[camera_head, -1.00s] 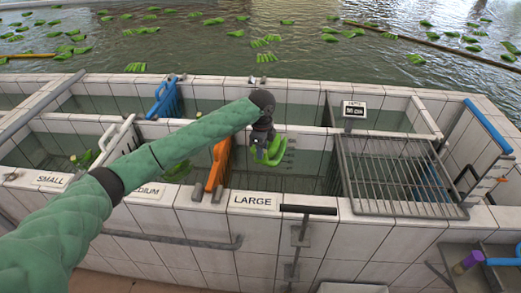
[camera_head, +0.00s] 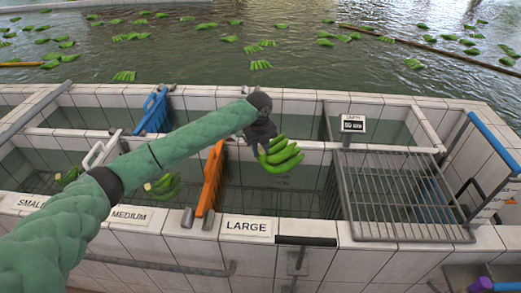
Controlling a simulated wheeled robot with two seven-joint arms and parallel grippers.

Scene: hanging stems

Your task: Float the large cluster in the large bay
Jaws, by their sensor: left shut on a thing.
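My left arm comes in from the left, and my left gripper (camera_head: 260,132) is shut on a green banana cluster (camera_head: 282,157). The cluster hangs over the bay behind the LARGE label (camera_head: 246,226), with its fingers pointing right. The large bay (camera_head: 300,196) holds water and lies between an orange divider (camera_head: 211,178) and a metal rack (camera_head: 403,192). I cannot tell whether the cluster touches the water. The jaw tips are partly hidden by the gripper body. My right gripper is not in view.
The bay behind the MEDIUM label (camera_head: 131,216) holds another green cluster (camera_head: 163,187), partly beside my arm. A blue divider (camera_head: 153,111) stands in the back row. A scale display (camera_head: 353,125) stands behind the rack. Many clusters float in the open water beyond.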

